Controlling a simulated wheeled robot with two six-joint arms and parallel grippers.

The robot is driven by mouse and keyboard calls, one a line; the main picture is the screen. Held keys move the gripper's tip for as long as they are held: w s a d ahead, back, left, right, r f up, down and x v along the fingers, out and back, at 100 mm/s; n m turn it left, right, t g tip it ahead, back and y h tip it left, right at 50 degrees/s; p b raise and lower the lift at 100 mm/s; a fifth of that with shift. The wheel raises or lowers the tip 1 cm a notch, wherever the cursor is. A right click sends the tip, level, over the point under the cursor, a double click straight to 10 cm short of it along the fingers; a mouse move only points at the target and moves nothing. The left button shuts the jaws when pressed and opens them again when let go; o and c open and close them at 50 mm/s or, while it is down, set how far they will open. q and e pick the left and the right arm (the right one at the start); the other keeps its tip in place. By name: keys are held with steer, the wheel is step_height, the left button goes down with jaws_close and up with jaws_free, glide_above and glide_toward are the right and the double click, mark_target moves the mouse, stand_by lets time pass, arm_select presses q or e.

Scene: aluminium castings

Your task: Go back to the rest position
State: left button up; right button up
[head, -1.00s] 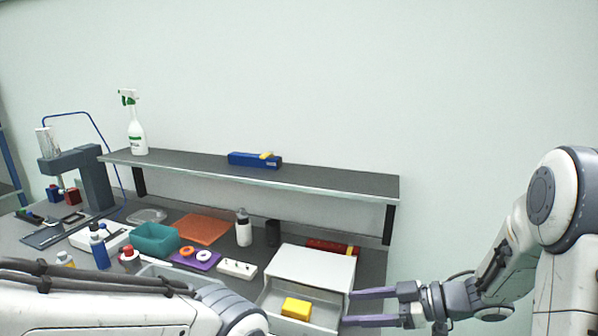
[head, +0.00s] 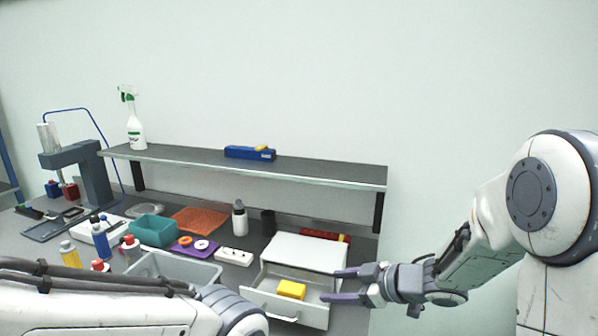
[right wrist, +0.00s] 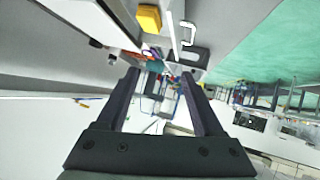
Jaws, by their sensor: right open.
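My right gripper (head: 340,285) is open and empty beside the right side of a white drawer unit (head: 305,252). Its two dark fingers (right wrist: 165,95) show apart in the right wrist view with nothing between them. The unit's drawer (head: 262,303) is pulled out, and a yellow block (head: 291,290) lies in it. The yellow block also shows in the right wrist view (right wrist: 149,18). My left arm crosses the lower left of the head view, but its gripper is out of the frame.
A grey bin (head: 205,272), a teal bin (head: 152,230), an orange mat (head: 200,219) and several bottles crowd the bench. A raised shelf (head: 330,178) holds a spray bottle (head: 136,133) and a blue box (head: 249,153). Bare wall lies to the right of the bench.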

steer(key=s+a+f+m+g+h+b, duration=0.1)
steer(key=s+m+g+h, duration=0.1)
steer(key=s, duration=0.7)
steer(key=s+a+f+m+g+h+b, duration=0.1)
steer(key=s+f+g+h+b, duration=0.1)
steer(key=s, duration=0.8)
steer(key=s+a+f+m+g+h+b, duration=0.1)
steer(key=s+f+m+g+h, duration=0.1)
steer(key=s, duration=0.7)
steer(key=shift+s+a+f+m+g+h, duration=0.15)
steer(key=shift+a+f+m+g+h, duration=0.15)
steer(key=shift+g+h, duration=0.55)
